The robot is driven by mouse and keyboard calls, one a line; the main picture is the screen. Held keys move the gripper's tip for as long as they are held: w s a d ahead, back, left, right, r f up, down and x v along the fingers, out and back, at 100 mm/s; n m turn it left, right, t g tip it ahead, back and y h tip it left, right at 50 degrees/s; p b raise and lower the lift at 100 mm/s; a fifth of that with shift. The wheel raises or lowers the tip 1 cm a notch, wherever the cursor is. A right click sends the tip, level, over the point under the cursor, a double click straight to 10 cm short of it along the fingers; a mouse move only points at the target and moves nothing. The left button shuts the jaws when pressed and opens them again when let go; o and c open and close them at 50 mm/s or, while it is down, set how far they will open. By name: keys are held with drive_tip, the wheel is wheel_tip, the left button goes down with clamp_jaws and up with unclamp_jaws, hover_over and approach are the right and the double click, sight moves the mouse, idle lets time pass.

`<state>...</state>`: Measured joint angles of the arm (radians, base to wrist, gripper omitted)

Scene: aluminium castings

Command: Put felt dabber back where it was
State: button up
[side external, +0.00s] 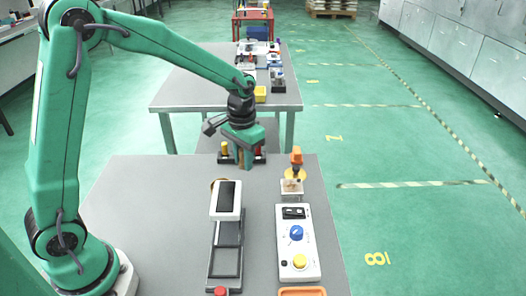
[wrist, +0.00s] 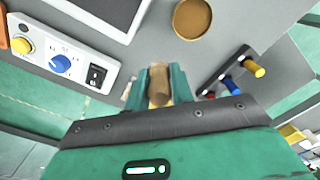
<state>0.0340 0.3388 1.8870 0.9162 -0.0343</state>
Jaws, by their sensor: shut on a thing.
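My gripper (wrist: 163,75) is shut on a brown cylindrical thing (wrist: 160,88), which I take to be the felt dabber. Its lower end is hard to make out. In the side external view my gripper (side external: 243,165) hangs above the far edge of the grey table, with the fingers pointing down. A black rack (side external: 232,160) is close behind it, partly hidden. The rack shows yellow and red handles there; the wrist view shows the rack (wrist: 213,78) with red, blue and yellow handles, right of the gripper.
A round tan dish (wrist: 192,18) lies ahead of the fingers. A white device with a dark screen (side external: 228,200) and a control panel (side external: 297,245) stand nearer the front. An orange-topped item (side external: 296,158) stands at the right edge. The table's left side (side external: 150,220) is clear.

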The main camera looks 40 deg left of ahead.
drive_tip(key=shift+s+a, duration=0.75)
drive_tip(key=shift+s, duration=0.1)
hover_over(222, 174)
wheel_tip(222, 174, down, 7)
drive_tip(key=shift+f, duration=2.1)
drive_tip(key=shift+f, duration=0.15)
drive_tip(key=o, duration=1)
wheel_tip(222, 174, up, 12)
drive_tip(key=shift+r, duration=0.2)
